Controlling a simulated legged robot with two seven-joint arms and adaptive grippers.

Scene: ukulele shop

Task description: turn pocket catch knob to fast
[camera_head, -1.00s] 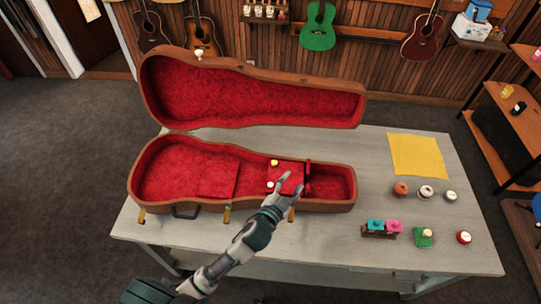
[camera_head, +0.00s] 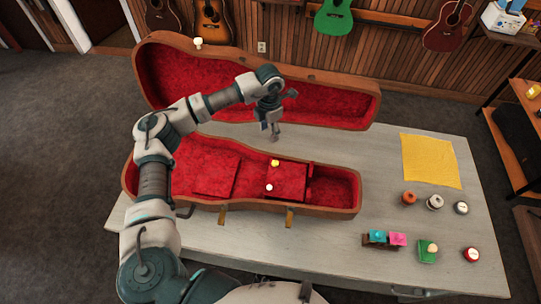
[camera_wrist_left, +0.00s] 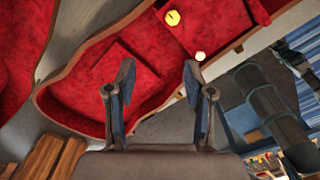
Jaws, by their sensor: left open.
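The open instrument case (camera_head: 250,212) with red lining lies on the grey table, its lid raised at the back. Inside is a red pocket cover (camera_head: 290,176) with a yellow knob (camera_head: 275,163) on its far part and a white knob (camera_head: 269,187) on its near part. Both knobs also show in the left wrist view, the yellow knob (camera_wrist_left: 172,17) and the white knob (camera_wrist_left: 199,56). Which is the catch knob, and its setting, I cannot tell. My left gripper (camera_head: 281,114) is open and empty, in front of the lid and apart from both knobs. My right gripper is not in view.
On the table's right are a yellow cloth (camera_head: 430,161), several small round jars (camera_head: 434,203), a teal-and-pink block set (camera_head: 384,240), a green block (camera_head: 427,251) and a red pot (camera_head: 471,254). The raised case lid (camera_head: 345,118) stands behind my gripper.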

